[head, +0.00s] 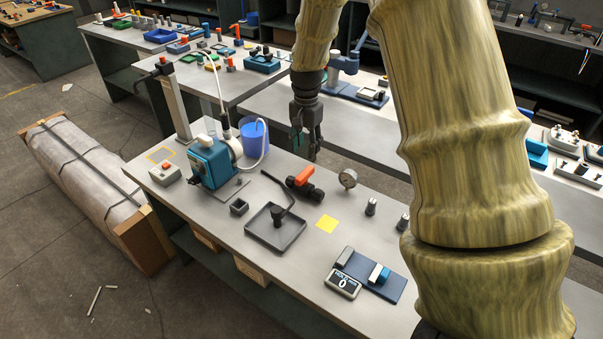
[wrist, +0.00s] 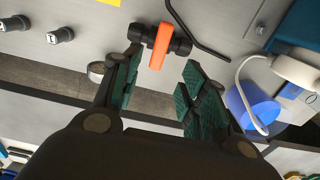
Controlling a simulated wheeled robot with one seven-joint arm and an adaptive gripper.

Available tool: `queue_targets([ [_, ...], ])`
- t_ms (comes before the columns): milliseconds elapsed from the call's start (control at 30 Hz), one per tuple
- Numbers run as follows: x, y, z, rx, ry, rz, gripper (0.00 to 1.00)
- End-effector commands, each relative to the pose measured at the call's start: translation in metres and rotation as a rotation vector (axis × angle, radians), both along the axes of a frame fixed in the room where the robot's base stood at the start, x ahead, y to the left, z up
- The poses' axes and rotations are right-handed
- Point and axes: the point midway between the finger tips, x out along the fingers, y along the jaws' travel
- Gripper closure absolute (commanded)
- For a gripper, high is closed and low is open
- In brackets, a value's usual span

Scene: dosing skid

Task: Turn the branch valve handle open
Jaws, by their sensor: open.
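The branch valve is a black body (head: 312,193) with an orange handle (head: 304,176), lying on the bench right of the black tray. In the wrist view the orange handle (wrist: 158,46) shows at the top, lying across the black valve body (wrist: 181,44). My gripper (head: 308,153) is above the bench, behind and above the valve, pointing down. In the wrist view my gripper's (wrist: 158,90) two green-padded fingers are spread apart, with nothing between them. The handle appears beyond the fingertips, and I see no contact.
A blue pump (head: 210,162) and a blue bucket (head: 254,137) with a hose stand to the left. A black tray (head: 266,240) with a bent rod is in front of the valve. A gauge (head: 348,178) stands to the right, near a yellow square (head: 327,223).

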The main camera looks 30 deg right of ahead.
Motion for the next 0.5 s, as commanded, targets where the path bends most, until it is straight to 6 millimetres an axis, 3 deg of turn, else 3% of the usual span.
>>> queue_targets([
  [167, 0.002, 0.003, -0.012, 0.001, 0.001, 0.005, 0.57],
  [500, 0.001, 0.003, -0.060, 0.001, 0.003, 0.004, 0.57],
])
